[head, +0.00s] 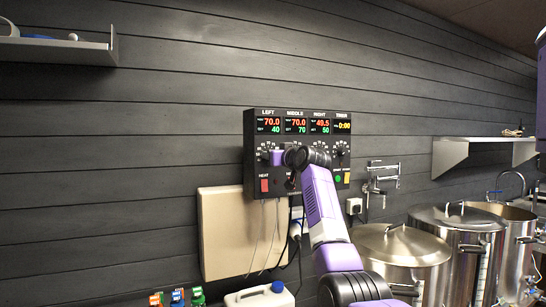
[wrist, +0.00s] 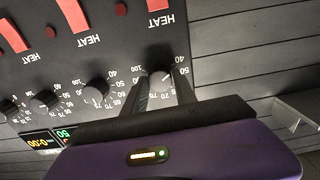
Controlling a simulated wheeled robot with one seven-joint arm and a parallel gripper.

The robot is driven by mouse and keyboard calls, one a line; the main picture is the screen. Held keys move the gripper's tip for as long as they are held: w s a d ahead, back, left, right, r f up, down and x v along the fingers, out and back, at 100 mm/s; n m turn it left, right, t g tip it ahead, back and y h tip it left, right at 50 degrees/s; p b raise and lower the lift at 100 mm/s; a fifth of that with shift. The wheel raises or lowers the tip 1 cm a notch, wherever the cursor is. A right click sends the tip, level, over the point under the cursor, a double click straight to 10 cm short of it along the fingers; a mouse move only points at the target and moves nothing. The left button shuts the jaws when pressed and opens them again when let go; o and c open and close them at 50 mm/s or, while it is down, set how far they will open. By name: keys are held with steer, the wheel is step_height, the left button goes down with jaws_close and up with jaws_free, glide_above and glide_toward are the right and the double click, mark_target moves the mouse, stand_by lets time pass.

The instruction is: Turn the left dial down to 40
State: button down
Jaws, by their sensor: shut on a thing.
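The control panel (head: 290,125) hangs on the dark wall. Its LEFT display (head: 268,126) reads 70.0 in red above a green 40. The left dial (head: 265,147) sits below it, partly hidden by my gripper (head: 272,156) in the head view. In the wrist view, which is upside down, the left dial (wrist: 160,80) is between the two fingers of my gripper (wrist: 162,84). The fingers are shut on the dial's knob, and the numbers 40 and 50 show at its edge.
MIDDLE display (head: 295,126) reads 70.0 and 70; RIGHT display (head: 320,126) reads 49.5 and 50. The middle dial (wrist: 96,92) is beside my fingers. A red heat switch (head: 265,185) is below the left dial. Steel kettles (head: 405,245) stand at the right.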

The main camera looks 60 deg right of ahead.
steer(key=shift+f, duration=0.2)
steer(key=c, duration=1)
jaws_free()
steer(key=shift+r, duration=0.15)
steer(key=shift+s, duration=0.1)
steer(key=b+v, duration=0.3)
steer(key=v, duration=0.4)
steer(key=shift+s+a, duration=0.25)
